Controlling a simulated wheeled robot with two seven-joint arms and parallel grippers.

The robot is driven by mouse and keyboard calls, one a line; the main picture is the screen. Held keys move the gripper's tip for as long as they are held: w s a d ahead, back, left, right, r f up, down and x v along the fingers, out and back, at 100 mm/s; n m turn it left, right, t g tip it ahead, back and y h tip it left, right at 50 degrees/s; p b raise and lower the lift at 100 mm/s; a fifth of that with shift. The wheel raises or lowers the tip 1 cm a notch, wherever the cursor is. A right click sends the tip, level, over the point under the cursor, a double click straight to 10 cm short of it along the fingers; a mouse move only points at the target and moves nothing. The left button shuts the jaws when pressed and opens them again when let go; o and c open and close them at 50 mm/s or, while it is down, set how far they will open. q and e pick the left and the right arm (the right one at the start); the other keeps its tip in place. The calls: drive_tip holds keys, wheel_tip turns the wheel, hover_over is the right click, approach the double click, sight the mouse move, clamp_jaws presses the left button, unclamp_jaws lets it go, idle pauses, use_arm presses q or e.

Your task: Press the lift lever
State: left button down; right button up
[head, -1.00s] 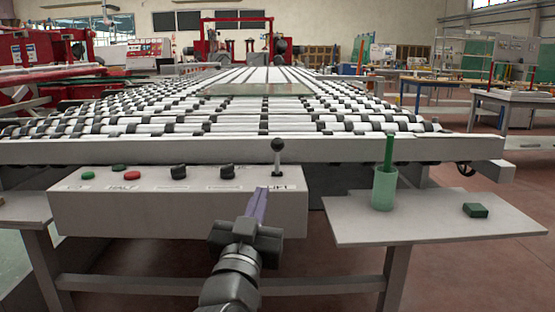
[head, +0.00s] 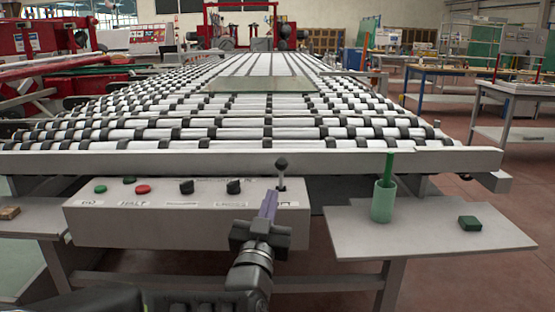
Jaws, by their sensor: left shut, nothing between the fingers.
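The lift lever (head: 282,172) is a short upright rod with a dark ball knob, at the right end of the white control box (head: 150,225). My left gripper (head: 268,205) is shut and empty. In the picture its purple fingers point up and end just below and left of the lever's base. I cannot tell whether they touch the box. The gripper covers part of the label beside the lever. My right gripper is out of view.
The box top also carries a green button (head: 100,189), a red button (head: 143,189) and black knobs (head: 233,187). The roller conveyor (head: 230,130) runs behind it.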

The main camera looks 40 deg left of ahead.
sight(280, 169)
use_arm(q)
drive_tip(key=p+x, duration=0.4)
drive_tip(key=x, duration=0.3)
drive_tip(key=shift+w+r, duration=0.1)
drive_tip(key=shift+w, duration=0.1)
